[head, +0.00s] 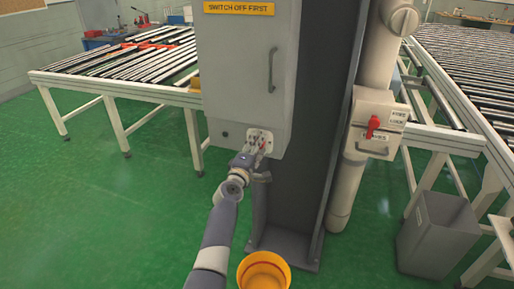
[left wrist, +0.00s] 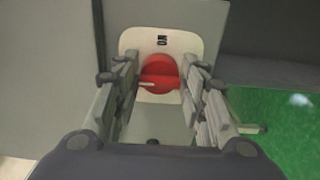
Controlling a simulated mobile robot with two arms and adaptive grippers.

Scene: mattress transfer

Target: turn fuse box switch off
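The fuse box is a light grey cabinet (head: 247,70) with an orange "SWITCH OFF FIRST" label (head: 239,8) and a vertical handle. Its red switch sits on a white plate (left wrist: 136,41) near the cabinet's lower edge; in the head view it is mostly hidden by my gripper. The left wrist view shows the round red switch (left wrist: 159,68) with "ON" lettering above it. My left gripper (head: 259,142) is at the plate, fingers open on either side of the switch; I cannot tell whether they touch it. My right gripper is not in view.
A smaller box (head: 377,108) with a red lever (head: 373,125) is on the pipe to the right. A grey bin (head: 438,235) and a yellow bucket (head: 263,272) stand on the green floor. Roller tables (head: 125,97) flank the column.

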